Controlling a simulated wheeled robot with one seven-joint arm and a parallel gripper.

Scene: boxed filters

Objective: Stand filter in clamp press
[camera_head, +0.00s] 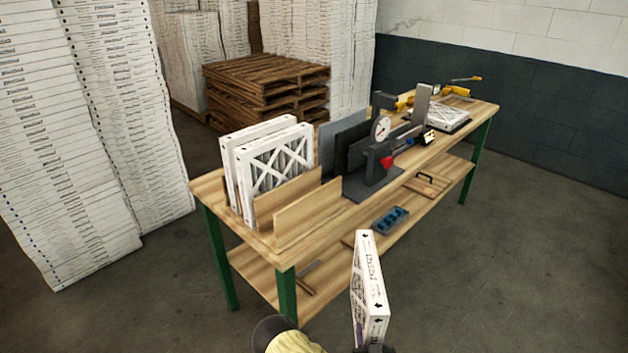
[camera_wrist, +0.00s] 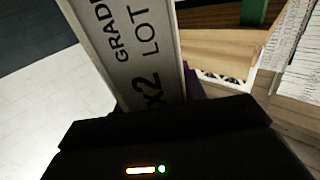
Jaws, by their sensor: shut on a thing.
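A white boxed filter (camera_head: 370,285) with printing on its narrow edge stands nearly upright in front of the bench in the head view. My gripper (camera_head: 372,347) is shut on its lower end, at the bottom of the head view. In the wrist view the printed edge of the filter (camera_wrist: 140,50) rises from between the dark jaws, and the fingertips are mostly hidden. The clamp press (camera_head: 375,165), dark grey with a round gauge and a red part, stands on the middle of the bench, apart from the held filter.
The wooden bench (camera_head: 233,250) has green legs and a lower shelf with a blue tray (camera_head: 390,220). Filters (camera_head: 275,165) stand in a wooden rack at its left end. Another filter (camera_head: 438,117) lies at the far end. Tall stacks (camera_head: 95,130) and pallets (camera_head: 265,85) stand behind. Floor at right is clear.

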